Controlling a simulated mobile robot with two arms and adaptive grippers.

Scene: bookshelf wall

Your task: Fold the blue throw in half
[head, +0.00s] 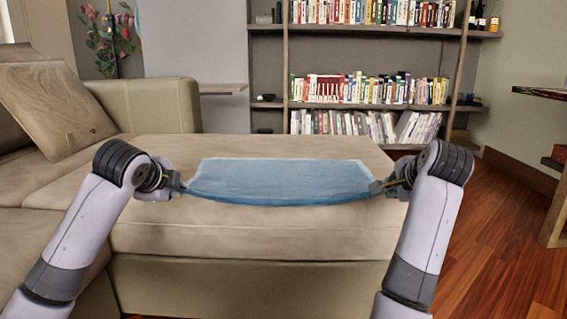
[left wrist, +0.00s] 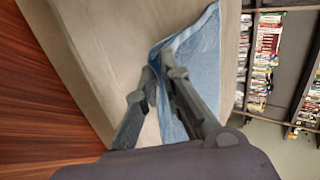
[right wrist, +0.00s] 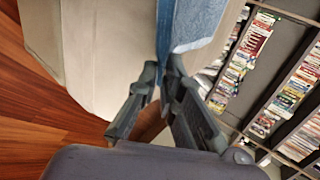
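The blue throw (head: 280,178) lies on the beige sofa seat (head: 250,235), its far part flat and its near edge lifted and sagging in the middle between my grippers. My left gripper (head: 180,188) is at the throw's near left corner; in the left wrist view its fingers are closed on the blue cloth (left wrist: 190,70). My right gripper (head: 378,187) is at the near right corner; in the right wrist view its fingertips pinch the cloth (right wrist: 190,25). The underside of the lifted edge is hidden in the head view.
A sofa armrest (head: 150,105) and a cushion (head: 55,110) stand at the left. A bookshelf (head: 370,60) with several rows of books stands behind the sofa. Wooden floor (head: 500,220) is open at the right. A table (head: 545,94) shows at the right edge.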

